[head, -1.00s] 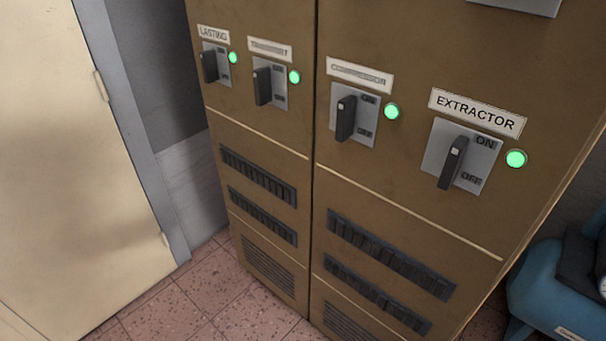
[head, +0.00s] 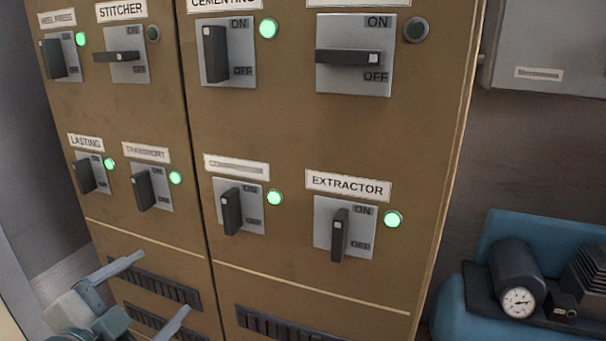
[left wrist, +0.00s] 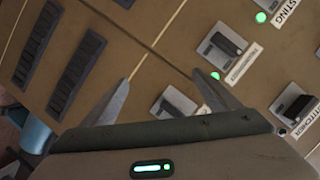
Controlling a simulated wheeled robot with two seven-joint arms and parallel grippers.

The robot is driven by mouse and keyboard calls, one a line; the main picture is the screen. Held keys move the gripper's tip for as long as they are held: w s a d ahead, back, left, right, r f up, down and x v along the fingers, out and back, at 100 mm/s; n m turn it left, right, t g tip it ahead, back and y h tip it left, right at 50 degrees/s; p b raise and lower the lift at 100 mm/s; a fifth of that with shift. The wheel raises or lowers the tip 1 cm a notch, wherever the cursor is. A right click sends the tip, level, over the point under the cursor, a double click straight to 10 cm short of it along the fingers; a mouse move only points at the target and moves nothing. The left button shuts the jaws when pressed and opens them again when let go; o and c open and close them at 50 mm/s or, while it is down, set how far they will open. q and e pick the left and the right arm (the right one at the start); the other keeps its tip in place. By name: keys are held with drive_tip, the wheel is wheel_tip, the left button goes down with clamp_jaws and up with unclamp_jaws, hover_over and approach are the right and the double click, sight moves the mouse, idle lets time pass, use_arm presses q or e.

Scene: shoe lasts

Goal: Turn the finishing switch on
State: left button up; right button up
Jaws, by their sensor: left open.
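On the brown cabinet (head: 300,140), a switch at the upper right (head: 354,57) has a label cut off by the top edge, so I cannot read whether it says finishing. Its handle lies level and its lamp (head: 415,29) is dark. The stitcher switch (head: 123,57) also has a level handle and a dark lamp. My left gripper (head: 163,283) is open and empty at the lower left, below the transport switch (head: 152,188). In the left wrist view its two fingers (left wrist: 160,76) are spread before the cabinet front. My right gripper is not in view.
The cementing (head: 228,52), lasting (head: 90,173) and extractor (head: 342,227) switches have upright handles and green lamps. Dark vents (head: 285,325) are low on the cabinet. A blue machine with a gauge (head: 518,302) stands at the right. A grey box (head: 545,60) is behind.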

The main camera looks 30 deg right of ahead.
use_arm(q)
drive_tip(key=s+d+r+m+h, duration=0.25)
drive_tip(key=r+m, duration=0.25)
drive_tip(key=r, duration=0.3)
drive_tip(key=s+d+r+m+h, duration=0.1)
drive_tip(key=s+d+r+m, duration=0.25)
drive_tip(key=r, duration=0.35)
drive_tip(key=s+d+r+m+h, duration=0.1)
drive_tip(key=s+d+r+m, duration=0.1)
drive_tip(key=d+r+m, duration=0.35)
drive_tip(key=s+d+r+m, duration=0.2)
drive_tip(key=s+r+m, duration=1.1)
drive_tip(key=s+m, duration=0.1)
drive_tip(key=shift+r+m, duration=0.35)
drive_tip(key=shift+m, duration=0.25)
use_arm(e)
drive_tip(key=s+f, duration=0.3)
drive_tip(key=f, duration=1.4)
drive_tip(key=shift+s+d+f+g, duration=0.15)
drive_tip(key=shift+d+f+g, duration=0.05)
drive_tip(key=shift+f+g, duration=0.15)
use_arm(q)
drive_tip(key=shift+d+r+p, duration=0.1)
drive_tip(key=shift+p, duration=0.2)
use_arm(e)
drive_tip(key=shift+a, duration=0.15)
